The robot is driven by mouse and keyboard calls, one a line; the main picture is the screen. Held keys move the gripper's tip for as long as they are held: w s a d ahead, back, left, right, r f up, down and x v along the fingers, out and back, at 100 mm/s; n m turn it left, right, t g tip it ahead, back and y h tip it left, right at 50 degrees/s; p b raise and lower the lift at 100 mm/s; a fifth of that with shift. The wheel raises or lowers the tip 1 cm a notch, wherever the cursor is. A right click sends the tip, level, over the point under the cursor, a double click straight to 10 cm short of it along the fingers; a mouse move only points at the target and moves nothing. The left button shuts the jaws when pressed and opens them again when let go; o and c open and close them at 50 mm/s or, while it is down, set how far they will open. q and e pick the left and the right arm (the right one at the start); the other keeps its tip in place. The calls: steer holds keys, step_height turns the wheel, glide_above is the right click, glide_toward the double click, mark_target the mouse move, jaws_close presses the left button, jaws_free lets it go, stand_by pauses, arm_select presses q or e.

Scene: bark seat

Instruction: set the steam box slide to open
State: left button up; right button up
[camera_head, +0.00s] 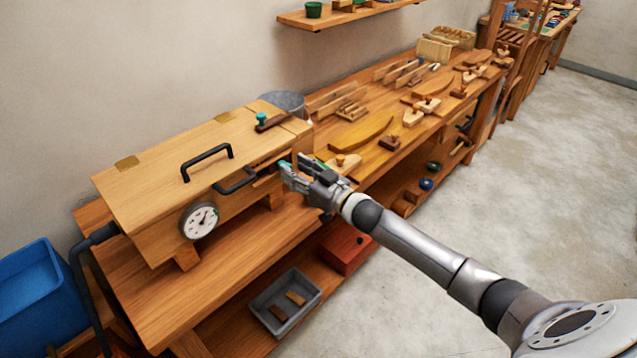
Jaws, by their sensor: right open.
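The steam box (150,195) is a long pale wooden box on the bench at the left, with a black handle on its lid, another on its front and a round dial (199,220). On its top, near the right end, a dark wooden strip (272,122) lies beside a green knob (262,118); I cannot tell for sure if this is the slide. My right gripper (284,170) is open and empty at the right end of the box's front, close to the front handle (236,182). Its fingers hide part of that corner; contact is unclear. My left gripper is out of view.
A metal bucket (284,101) stands behind the box. Wooden parts and clamps cover the bench (395,150) to the right. A grey tray (285,303) and a red box (345,249) sit on the lower shelf. The floor at right is clear.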

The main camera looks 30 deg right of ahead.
steer(key=v, duration=0.9)
steer(key=shift+s+d, duration=0.15)
steer(key=s+d+f+m+g+h+b, duration=0.1)
steer(key=s+d+f+g+h, duration=0.15)
steer(key=f, duration=0.95)
steer(key=s+d+f+m+g+h, duration=0.1)
steer(key=s+d+f+h, duration=0.15)
steer(key=f, duration=0.85)
steer(key=s+f+g+h, duration=0.1)
steer(key=s+f+g, duration=0.1)
steer(key=s+f, duration=0.45)
steer(key=s+f+g, duration=0.2)
steer(key=s+f, duration=0.2)
steer(key=f, duration=0.6)
steer(key=s+a+f+g, duration=0.2)
steer(key=s+f, duration=0.4)
steer(key=s, duration=0.6)
steer(key=s+a+f+g+b, duration=0.1)
steer(key=s+a+f+g, duration=0.2)
steer(key=s, duration=0.9)
steer(key=s+a+f+g+b, duration=0.1)
steer(key=s+a+f+g, duration=0.2)
steer(key=s+f, duration=0.7)
steer(key=s+a, duration=0.1)
steer(key=a, duration=0.1)
steer(key=shift+s+a, duration=0.35)
steer(key=shift+s, duration=0.05)
